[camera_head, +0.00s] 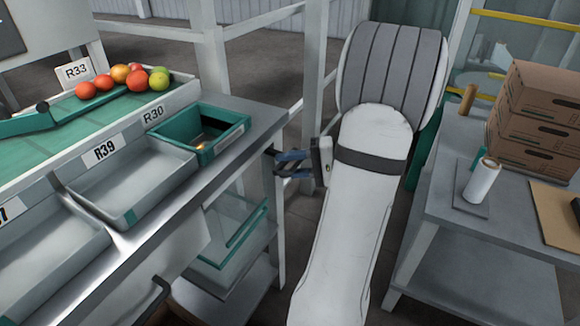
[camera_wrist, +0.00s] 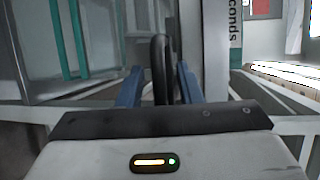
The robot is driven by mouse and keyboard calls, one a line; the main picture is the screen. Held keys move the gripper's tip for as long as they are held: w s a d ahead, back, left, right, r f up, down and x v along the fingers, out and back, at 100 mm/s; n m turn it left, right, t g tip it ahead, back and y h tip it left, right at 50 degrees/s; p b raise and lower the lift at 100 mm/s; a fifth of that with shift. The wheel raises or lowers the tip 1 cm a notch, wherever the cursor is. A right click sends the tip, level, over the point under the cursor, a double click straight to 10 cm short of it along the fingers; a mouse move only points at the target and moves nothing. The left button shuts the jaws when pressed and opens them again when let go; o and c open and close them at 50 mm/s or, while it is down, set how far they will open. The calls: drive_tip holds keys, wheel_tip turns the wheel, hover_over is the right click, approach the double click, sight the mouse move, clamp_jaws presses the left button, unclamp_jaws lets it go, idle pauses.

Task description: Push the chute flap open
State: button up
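My gripper (camera_head: 279,163) reaches left from the white arm, beside the right end of the sorting bench. Its two blue fingers are apart, with nothing visibly held. In the wrist view, my gripper (camera_wrist: 160,85) shows a black handle (camera_wrist: 162,55) in line with the gap between the fingers. I cannot tell how far beyond the fingertips it is. Beside it is a pale panel (camera_wrist: 234,45) with lettering ending in "conds", seen sideways. A dark handle (camera_head: 157,292) also shows on the bench's front in the head view. Which surface is the chute flap is not clear.
A teal bin (camera_head: 205,137) marked R30 and a grey tray (camera_head: 130,185) marked R39 sit along the bench. Tomatoes (camera_head: 122,78) lie behind. A post (camera_head: 314,60) stands near my gripper. Boxes (camera_head: 537,120) stand on the right table (camera_head: 455,208).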

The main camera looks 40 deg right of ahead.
drive_tip(key=shift+a, duration=0.1)
clamp_jaws()
idle(0.3)
